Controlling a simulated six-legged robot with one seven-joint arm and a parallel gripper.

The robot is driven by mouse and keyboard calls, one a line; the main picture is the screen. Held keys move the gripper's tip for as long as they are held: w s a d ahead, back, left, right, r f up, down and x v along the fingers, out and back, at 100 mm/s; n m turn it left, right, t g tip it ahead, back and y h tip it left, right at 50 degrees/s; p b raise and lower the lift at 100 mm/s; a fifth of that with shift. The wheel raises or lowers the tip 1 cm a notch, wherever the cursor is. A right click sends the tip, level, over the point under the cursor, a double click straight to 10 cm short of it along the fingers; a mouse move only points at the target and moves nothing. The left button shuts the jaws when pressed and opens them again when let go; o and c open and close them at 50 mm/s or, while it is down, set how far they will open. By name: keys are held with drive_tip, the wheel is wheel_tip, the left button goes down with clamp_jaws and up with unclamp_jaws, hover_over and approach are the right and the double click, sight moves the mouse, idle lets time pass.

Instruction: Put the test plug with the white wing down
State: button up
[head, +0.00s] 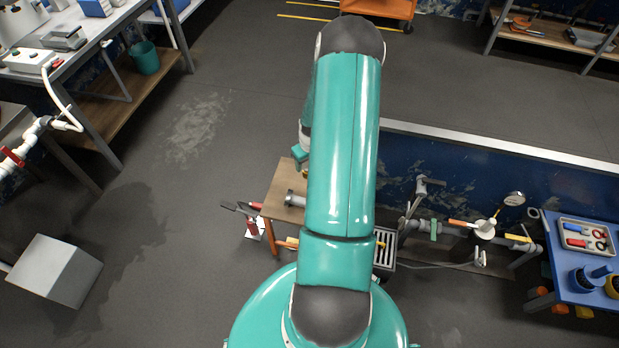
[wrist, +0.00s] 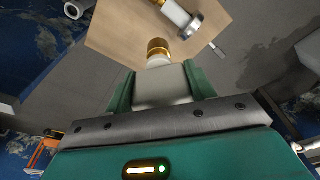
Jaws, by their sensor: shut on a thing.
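My gripper (wrist: 159,76) is shut on the test plug. The plug's white wing (wrist: 162,90) sits between the two green fingers, and its brass-coloured end (wrist: 158,48) points away from the gripper. The brass end shows against a wooden tabletop (wrist: 115,32). I cannot tell whether the plug touches the wood or hangs above it. In the head view my arm covers the plug and most of the gripper; the small wooden table (head: 284,178) shows to the left of the arm.
A white fitting with a steel flange (wrist: 190,27) lies on the wood near the plug. In the head view, a pipe run with a gauge (head: 514,199) and a blue table with a tool tray (head: 584,252) stand right. Open floor lies left, near a white box (head: 55,270).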

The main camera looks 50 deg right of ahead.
drive_tip(key=s+d+f+m, duration=0.1)
drive_tip(key=s+d+f, duration=0.1)
drive_tip(key=s+d, duration=0.5)
drive_tip(key=shift+w+d+f, duration=0.25)
drive_tip(key=shift+w+f, duration=1.85)
drive_tip(key=shift+f, duration=0.1)
drive_tip(key=shift+w+d+f, duration=0.3)
drive_tip(key=shift+w+f, duration=1.75)
drive_tip(key=shift+f, duration=0.1)
drive_tip(key=shift+w+d+f, duration=0.25)
drive_tip(key=shift+w+f, duration=1.85)
drive_tip(key=shift+f, duration=0.1)
drive_tip(key=shift+f, duration=0.2)
drive_tip(key=o, duration=1.1)
drive_tip(key=shift+r, duration=0.1)
